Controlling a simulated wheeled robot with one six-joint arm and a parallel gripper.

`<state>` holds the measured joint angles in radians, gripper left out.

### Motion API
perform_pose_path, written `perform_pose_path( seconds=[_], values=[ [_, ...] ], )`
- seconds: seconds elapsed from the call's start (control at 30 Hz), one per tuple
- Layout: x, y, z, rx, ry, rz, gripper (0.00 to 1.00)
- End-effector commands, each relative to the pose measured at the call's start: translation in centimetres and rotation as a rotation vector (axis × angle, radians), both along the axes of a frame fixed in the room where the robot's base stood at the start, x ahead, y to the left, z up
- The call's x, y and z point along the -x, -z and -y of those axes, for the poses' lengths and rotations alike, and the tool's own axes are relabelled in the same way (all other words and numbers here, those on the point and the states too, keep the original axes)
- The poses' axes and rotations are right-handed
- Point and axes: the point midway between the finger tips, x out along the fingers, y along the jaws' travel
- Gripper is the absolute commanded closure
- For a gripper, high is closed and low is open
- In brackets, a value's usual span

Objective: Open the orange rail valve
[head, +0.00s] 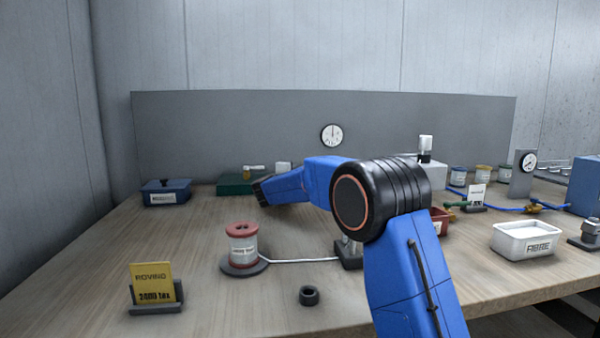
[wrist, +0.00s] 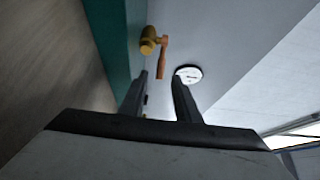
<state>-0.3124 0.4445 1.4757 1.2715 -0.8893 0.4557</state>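The orange rail valve shows in the wrist view as a brass body (wrist: 149,41) on a green surface, with an orange lever handle (wrist: 162,58). In the head view a small yellowish fitting (head: 254,168) sits on the green box (head: 232,184) at the back; it looks like the same valve. My gripper (wrist: 162,77) is open and empty. The lever's free end appears just beyond the fingertips, between them in the picture, with no contact visible. In the head view my blue arm reaches to the back left, and the fingers cannot be made out.
A wall clock (head: 331,135) hangs on the grey back panel; it also shows in the wrist view (wrist: 188,74). A blue box (head: 166,193) stands left of the green box. A red spool (head: 242,243), a yellow roving card (head: 153,285) and a white fibre tray (head: 524,240) stand nearer.

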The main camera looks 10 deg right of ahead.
Motion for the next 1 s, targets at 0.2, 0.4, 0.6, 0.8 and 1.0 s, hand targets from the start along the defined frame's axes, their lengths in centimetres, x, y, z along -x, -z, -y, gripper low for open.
perform_pose_path(
  seconds=[0.2,0.4,0.6,0.8,1.0],
  values=[
    [3.9,-0.1,-2.4,-0.001,-0.004,0.000,0.70],
    [7.2,-0.1,-4.3,0.000,-0.003,0.000,0.70],
    [9.5,0.0,-5.6,0.001,-0.002,-0.001,0.70],
    [10.3,0.1,-6.0,-0.001,-0.001,-0.001,0.70],
    [10.4,0.1,-6.1,-0.001,-0.001,-0.001,0.70]
  ],
)
